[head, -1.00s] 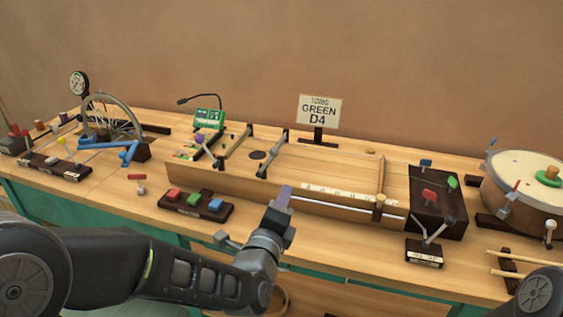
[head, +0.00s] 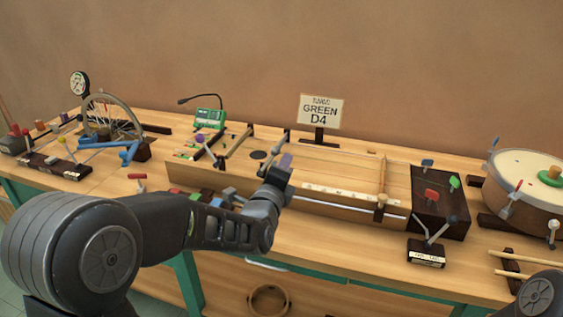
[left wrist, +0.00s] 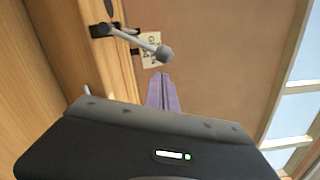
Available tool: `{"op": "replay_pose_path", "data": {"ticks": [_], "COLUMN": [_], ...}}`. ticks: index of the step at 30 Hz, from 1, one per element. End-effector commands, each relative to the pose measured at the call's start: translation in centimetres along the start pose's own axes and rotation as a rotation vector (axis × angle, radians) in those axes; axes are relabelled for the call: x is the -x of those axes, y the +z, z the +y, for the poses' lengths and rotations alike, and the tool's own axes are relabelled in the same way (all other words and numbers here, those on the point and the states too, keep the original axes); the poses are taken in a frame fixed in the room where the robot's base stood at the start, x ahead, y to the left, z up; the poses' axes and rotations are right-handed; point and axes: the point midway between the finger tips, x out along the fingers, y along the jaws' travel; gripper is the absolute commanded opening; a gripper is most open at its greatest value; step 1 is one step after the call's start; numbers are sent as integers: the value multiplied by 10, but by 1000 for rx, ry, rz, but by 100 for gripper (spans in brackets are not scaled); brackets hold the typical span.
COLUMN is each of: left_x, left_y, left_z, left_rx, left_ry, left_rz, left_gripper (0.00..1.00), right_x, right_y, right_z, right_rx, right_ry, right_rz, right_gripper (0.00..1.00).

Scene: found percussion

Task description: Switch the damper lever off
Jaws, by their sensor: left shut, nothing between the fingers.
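A lever with a grey round knob (head: 451,219) leans to the right above a small dark block with a white label (head: 426,256), right of centre at the bench front; I take it as the damper lever. The label is too small to read. My left gripper (head: 285,161) is shut and empty, over the front of the long wooden box, well left of that lever and apart from it. Its purple fingers show in the left wrist view (left wrist: 161,92). There a grey-knobbed lever (left wrist: 163,52) appears beyond the fingertips; I cannot tell whether it is the same one. My right gripper is out of view.
The long wooden box (head: 345,209) fills the bench middle, with a dark block (head: 440,190) of coloured levers at its right end. A drum (head: 525,170) stands far right. A sign (head: 320,112) stands behind. A wheel (head: 110,117) and a purple-knobbed lever (head: 200,139) are left.

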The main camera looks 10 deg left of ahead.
Motion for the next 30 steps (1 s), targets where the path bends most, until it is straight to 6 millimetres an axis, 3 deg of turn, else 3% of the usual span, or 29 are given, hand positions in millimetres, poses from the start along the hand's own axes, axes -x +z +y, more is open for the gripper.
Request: {"op": "replay_pose_path", "data": {"ticks": [4, 30], "left_x": [-2, -3], "left_y": [9, 19], "left_z": [0, -4], "left_rx": [1, 92], "left_ry": [1, 4], "left_rz": [1, -1], "left_gripper": [0, 0], "right_x": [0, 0], "right_y": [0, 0], "right_z": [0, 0], "right_rx": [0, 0], "right_ry": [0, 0], "right_rz": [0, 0], "right_gripper": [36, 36]}}
